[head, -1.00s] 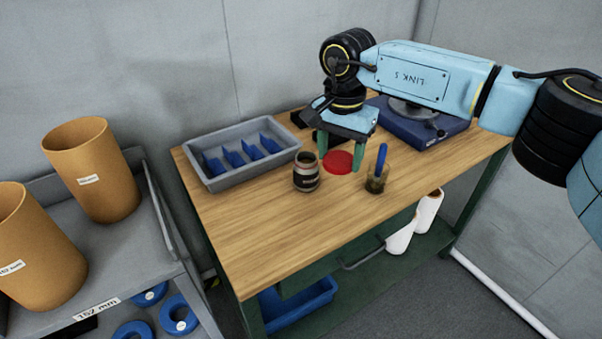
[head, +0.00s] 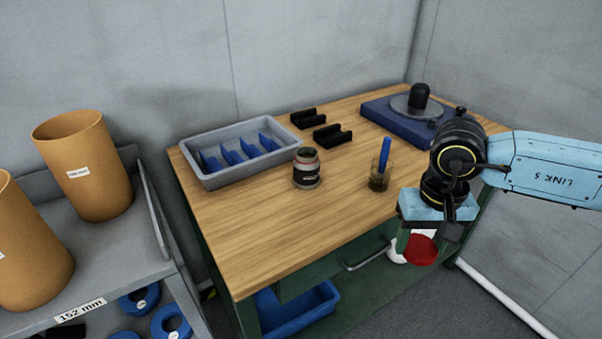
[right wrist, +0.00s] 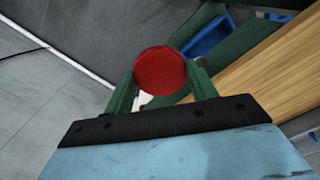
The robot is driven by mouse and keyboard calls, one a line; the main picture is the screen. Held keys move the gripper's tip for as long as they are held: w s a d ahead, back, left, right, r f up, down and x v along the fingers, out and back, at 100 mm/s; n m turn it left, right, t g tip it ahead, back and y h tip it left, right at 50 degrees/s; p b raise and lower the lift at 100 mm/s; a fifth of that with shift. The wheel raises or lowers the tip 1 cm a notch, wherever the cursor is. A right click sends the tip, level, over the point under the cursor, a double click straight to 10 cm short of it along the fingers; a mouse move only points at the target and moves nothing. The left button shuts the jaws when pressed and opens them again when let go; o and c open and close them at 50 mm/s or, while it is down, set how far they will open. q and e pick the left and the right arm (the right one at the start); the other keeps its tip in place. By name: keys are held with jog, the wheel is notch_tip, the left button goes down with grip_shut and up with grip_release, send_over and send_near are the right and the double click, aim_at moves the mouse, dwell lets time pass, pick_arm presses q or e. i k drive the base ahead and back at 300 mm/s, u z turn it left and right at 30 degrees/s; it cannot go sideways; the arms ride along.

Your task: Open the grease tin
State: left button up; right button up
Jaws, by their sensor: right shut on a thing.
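The grease tin (head: 307,170) is a small jar with a dark label. It stands upright on the wooden bench, with no red lid on its top. The round red lid (head: 421,250) is in my right gripper (head: 418,246), out past the bench's front right edge. In the right wrist view the lid (right wrist: 160,71) sits between the two green fingers, which are shut on it. The tin is well to the left of this gripper in the head view. My left gripper is not in view.
A glass with a blue-handled brush (head: 379,175) stands right of the tin. A grey divided tray (head: 215,180) is at the left, black blocks (head: 333,136) behind, and a blue-based device (head: 385,112) at the back right. The bench front (head: 265,235) is clear.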

aim_at(306, 162)
jog(key=k, duration=0.45)
jog(key=z, duration=1.4)
jog(key=i, duration=1.15)
jog(key=u, duration=2.65)
jog(key=i, duration=0.5)
